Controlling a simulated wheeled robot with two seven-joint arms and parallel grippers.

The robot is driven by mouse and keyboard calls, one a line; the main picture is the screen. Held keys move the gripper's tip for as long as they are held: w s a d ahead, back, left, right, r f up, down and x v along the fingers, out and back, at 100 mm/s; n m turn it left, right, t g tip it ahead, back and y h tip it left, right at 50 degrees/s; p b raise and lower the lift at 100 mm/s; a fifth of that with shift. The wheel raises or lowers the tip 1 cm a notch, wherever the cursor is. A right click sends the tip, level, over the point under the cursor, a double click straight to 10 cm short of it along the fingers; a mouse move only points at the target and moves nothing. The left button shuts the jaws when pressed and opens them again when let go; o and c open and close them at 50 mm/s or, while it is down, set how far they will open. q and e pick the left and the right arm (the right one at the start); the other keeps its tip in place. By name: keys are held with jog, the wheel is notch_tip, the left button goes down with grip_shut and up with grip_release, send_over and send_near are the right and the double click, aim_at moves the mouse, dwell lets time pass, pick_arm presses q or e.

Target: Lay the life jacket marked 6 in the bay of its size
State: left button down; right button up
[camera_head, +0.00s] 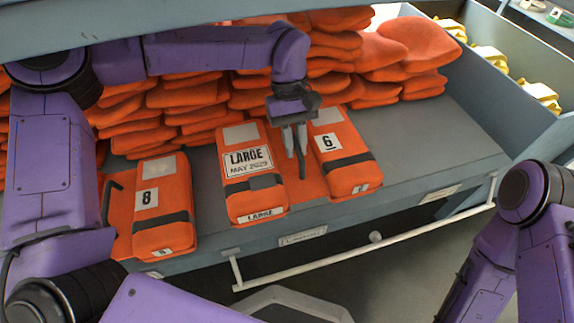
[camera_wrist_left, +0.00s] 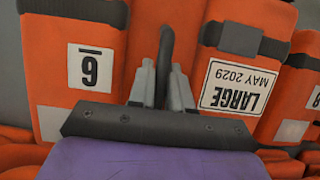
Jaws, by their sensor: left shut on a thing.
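The life jacket marked 6 (camera_head: 345,150) is orange, with two padded panels and a dark loop between them. Its left panel reads "LARGE, MAY 2029"; its right panel bears the 6. It lies on the grey shelf beside another jacket, marked 8 (camera_head: 162,205). My left gripper (camera_head: 295,140) is over the middle of the jacket, shut on its dark loop. The left wrist view shows the loop (camera_wrist_left: 166,58) rising between the fingers, with the 6 panel (camera_wrist_left: 85,70) on the left. My right gripper is not in view.
Stacked orange jackets (camera_head: 185,100) fill the shelf behind. Bare grey shelf (camera_head: 430,135) lies to the right, up to a divider wall (camera_head: 500,70); yellow packs (camera_head: 490,60) lie beyond it. A small front-edge label (camera_head: 303,236) is unreadable. A white rail (camera_head: 370,257) runs below.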

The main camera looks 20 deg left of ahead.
aim_at(287, 159)
pick_arm(q)
jog(key=shift+s+a+f, duration=0.25)
jog(key=shift+a+f, duration=0.2)
jog(key=shift+f, duration=0.2)
jog(key=f, duration=0.1)
jog(key=f+b, duration=0.2)
jog(key=shift+s+a+f, duration=0.15)
jog(key=shift+a+f, duration=0.1)
jog(key=shift+f, duration=0.1)
jog(key=shift+r, duration=0.15)
jog(key=c, duration=1.1)
grip_release()
jog(key=shift+o, duration=0.2)
jog(key=p+v, duration=0.5)
jog(key=v, duration=0.7)
jog(key=shift+p, duration=0.3)
